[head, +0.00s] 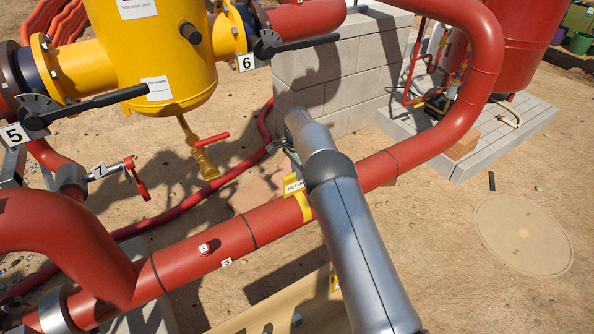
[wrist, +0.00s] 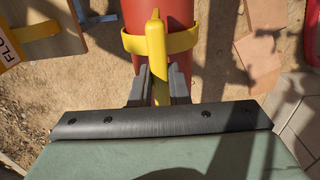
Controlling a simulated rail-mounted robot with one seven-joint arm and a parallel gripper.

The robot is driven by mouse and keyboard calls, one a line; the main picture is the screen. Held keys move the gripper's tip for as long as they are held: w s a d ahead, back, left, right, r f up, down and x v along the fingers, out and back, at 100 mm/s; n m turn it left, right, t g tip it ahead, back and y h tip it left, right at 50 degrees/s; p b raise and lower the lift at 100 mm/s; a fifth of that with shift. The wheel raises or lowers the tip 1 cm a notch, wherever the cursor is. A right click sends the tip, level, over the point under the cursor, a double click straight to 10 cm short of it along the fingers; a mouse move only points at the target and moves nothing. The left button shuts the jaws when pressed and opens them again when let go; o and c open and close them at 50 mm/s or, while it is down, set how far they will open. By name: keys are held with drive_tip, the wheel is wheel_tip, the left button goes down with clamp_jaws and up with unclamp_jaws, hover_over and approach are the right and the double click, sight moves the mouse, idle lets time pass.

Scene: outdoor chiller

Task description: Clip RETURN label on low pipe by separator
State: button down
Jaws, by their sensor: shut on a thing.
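A yellow clip label (head: 303,207) sits on the low red pipe (head: 225,245), in front of the yellow separator vessel (head: 180,95). My gripper (wrist: 160,90) is shut on that stem, a finger on each side. The band lies across the pipe's near side; how far it wraps behind is hidden. In the head view my arm hides most of the gripper.
A wooden board (head: 270,312) lies in front of the pipe; another yellow label reading "FLO" (wrist: 12,45) shows there. A grey block wall (head: 345,75) stands behind the pipe. Valve handles (head: 95,103) and a red hose (head: 185,198) are at left. Sandy ground at right is fairly open.

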drive_tip(key=shift+f+b, duration=0.5)
drive_tip(key=shift+f, duration=0.45)
drive_tip(key=c, duration=0.8)
unclamp_jaws()
wheel_tip(320, 180, up, 7)
drive_tip(key=p, duration=0.3)
